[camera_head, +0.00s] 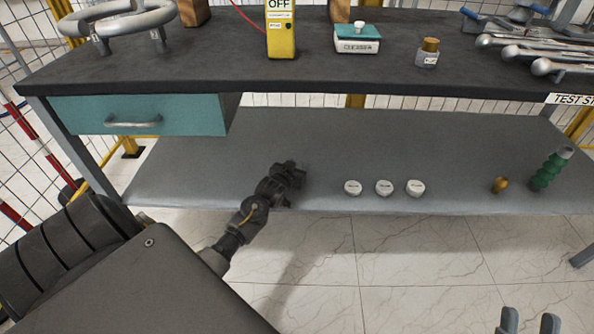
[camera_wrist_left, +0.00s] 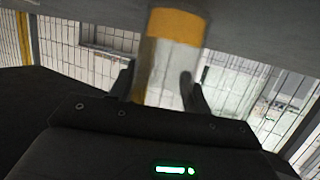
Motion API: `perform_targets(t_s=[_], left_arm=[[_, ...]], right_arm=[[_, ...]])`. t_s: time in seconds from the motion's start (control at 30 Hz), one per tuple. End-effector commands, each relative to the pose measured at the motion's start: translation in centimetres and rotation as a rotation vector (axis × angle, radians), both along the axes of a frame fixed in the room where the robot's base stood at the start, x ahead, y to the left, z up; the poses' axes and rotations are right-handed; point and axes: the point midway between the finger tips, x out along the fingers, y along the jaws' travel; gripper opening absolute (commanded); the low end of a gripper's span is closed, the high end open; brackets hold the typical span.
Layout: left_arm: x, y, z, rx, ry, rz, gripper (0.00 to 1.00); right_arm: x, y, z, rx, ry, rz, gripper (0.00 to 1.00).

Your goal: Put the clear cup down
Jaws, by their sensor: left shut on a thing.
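My left gripper (camera_head: 289,176) is over the lower shelf, below the tabletop, near the shelf's front edge. In the left wrist view, its fingers (camera_wrist_left: 160,88) are shut on the clear cup (camera_wrist_left: 158,70), a pale, see-through cylinder with an orange-yellow upper part. In the head view the cup cannot be made out, as the dark gripper and wrist cover it. Whether the cup touches the shelf cannot be told. My right gripper (camera_head: 530,324) is at the bottom right edge, its two fingertips apart, with nothing visible between them.
The lower shelf (camera_head: 330,140) holds several white round containers (camera_head: 384,187), a small gold item (camera_head: 500,184) and a green ribbed part (camera_head: 550,170). Above is the dark tabletop (camera_head: 200,65) with a teal drawer (camera_head: 140,114). Shelf around my left gripper is clear.

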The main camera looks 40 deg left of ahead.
Motion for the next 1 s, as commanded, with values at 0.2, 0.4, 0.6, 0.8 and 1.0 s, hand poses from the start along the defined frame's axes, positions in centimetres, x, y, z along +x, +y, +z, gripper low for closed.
perform_targets(t_s=[0.2, 0.4, 0.6, 0.8, 1.0], left_arm=[[0.01, -0.02, -0.63, 0.0, -0.001, 0.0, 0.26], [0.0, -0.03, -0.7, 0.0, 0.0, -0.001, 0.26], [0.0, -0.03, -0.9, 0.0, 0.0, -0.001, 0.62], [0.0, -0.02, -0.89, 0.001, 0.0, -0.001, 0.7], [0.01, -0.01, -0.46, 0.001, -0.001, -0.001, 0.7]], right_arm=[[-0.27, -0.54, 0.48, 0.027, -0.052, -0.012, 0.36], [-0.26, -0.54, 0.45, 0.027, -0.051, -0.012, 0.36], [-0.32, -0.61, 0.54, 0.031, -0.059, -0.012, 0.36], [-0.3, -0.59, 0.51, 0.031, -0.058, -0.012, 0.36], [-0.25, -0.53, 0.56, 0.027, -0.053, -0.011, 0.36]])
